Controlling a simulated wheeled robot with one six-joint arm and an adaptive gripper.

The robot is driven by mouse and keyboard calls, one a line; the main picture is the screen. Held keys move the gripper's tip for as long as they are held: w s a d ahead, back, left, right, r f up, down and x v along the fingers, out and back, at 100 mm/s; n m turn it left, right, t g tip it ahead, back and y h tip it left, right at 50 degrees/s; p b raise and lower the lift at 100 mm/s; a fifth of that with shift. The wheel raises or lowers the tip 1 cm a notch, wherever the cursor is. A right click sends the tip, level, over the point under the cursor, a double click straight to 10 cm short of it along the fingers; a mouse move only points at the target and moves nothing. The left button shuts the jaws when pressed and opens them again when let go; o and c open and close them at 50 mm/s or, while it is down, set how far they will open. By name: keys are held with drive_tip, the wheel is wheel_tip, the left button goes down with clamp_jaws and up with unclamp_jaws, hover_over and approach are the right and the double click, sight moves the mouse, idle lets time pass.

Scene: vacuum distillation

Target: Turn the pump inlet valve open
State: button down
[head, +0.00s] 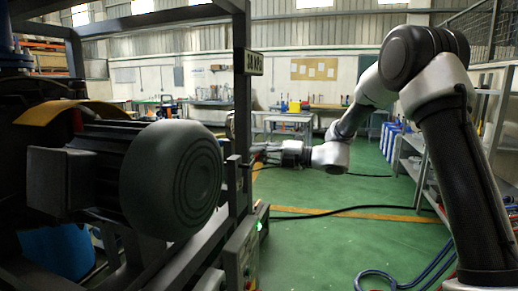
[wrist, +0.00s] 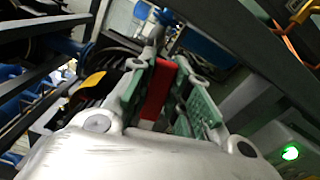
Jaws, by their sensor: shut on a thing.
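In the wrist view my gripper (wrist: 168,78) has its green-padded fingers closed around a flat red piece (wrist: 157,90), which looks like the pump inlet valve's handle. The red piece stands between the pads; its far end and the valve body are mostly hidden by the fingers. In the head view my gripper (head: 265,152) is at the end of the outstretched arm, beside the dark frame post. The valve cannot be made out in that view.
A large dark motor (head: 170,180) fills the left of the head view. A dark frame post (head: 241,110) stands between it and my arm. A control box with a green light (head: 259,226) sits low on the frame. A dark cable (head: 340,211) crosses the open green floor.

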drive_tip(key=shift+w+d+f+m, duration=0.1)
drive_tip(key=shift+w+f+m, duration=0.05)
drive_tip(key=shift+f+m, duration=0.65)
drive_tip(key=c, duration=1.3)
unclamp_jaws()
drive_tip(key=shift+r, duration=0.1)
drive_tip(key=v, duration=1.2)
